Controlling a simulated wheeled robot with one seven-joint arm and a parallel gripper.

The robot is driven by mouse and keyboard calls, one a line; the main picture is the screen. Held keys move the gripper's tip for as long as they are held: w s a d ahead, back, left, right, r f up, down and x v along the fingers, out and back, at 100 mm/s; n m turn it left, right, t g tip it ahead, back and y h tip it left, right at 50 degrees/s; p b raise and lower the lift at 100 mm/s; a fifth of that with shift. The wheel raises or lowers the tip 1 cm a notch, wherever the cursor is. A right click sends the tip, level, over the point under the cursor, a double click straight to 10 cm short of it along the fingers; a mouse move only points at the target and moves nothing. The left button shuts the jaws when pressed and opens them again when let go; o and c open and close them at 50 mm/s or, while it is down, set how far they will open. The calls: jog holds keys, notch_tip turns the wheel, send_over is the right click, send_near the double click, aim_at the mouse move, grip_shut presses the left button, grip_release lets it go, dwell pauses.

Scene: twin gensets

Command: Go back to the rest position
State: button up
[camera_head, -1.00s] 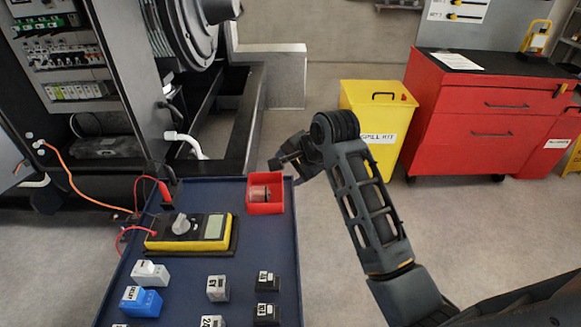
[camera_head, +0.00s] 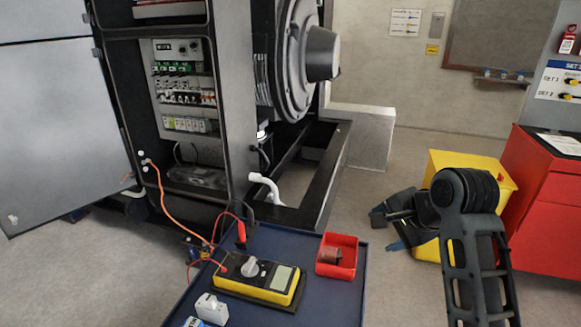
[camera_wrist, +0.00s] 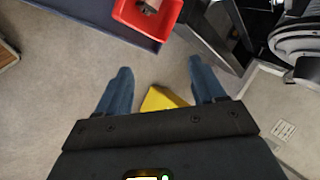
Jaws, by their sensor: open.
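My gripper (camera_head: 388,232) is raised at the right in the head view, to the right of the blue cart top and in front of the yellow bin. In the wrist view its two blue fingers (camera_wrist: 160,92) stand wide apart. Nothing is between them except floor and part of the yellow bin farther off. My arm is folded, with the elbow high at the right of the head view.
The blue cart (camera_head: 338,296) carries a red bin (camera_head: 350,241) with a dark red part in it and a yellow multimeter (camera_head: 258,280). An open electrical cabinet (camera_head: 185,95) stands behind. The yellow bin (camera_head: 440,165) and red cabinet (camera_head: 545,205) are at right.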

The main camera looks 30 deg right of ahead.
jog(key=s+a+f+n+t, duration=0.1)
jog(key=s+a+f+n, duration=0.1)
jog(key=a, duration=0.3)
jog(key=s+a+f+n+t, duration=0.1)
jog(key=s+a+f+n, duration=0.2)
jog(key=s+a+f, duration=0.1)
jog(key=s+a+f+n+t, duration=0.1)
jog(key=s+a+f+n, duration=0.1)
jog(key=a, duration=0.4)
jog(key=shift+s+f+n, duration=0.4)
jog(key=shift+s+f, duration=0.35)
jog(key=shift+s, duration=0.2)
jog(key=s+a+r+n+t, duration=0.2)
jog(key=s+r+n, duration=0.3)
jog(key=s, duration=0.5)
jog(key=s+a+r+n+t+y, duration=0.1)
jog(key=s+a+r+n, duration=0.3)
jog(key=s, duration=0.6)
jog(key=a+n+t, duration=0.1)
jog(key=n, duration=0.1)
jog(key=shift+a+r+n+t+y, duration=0.3)
jog(key=shift+r+n+t, duration=0.1)
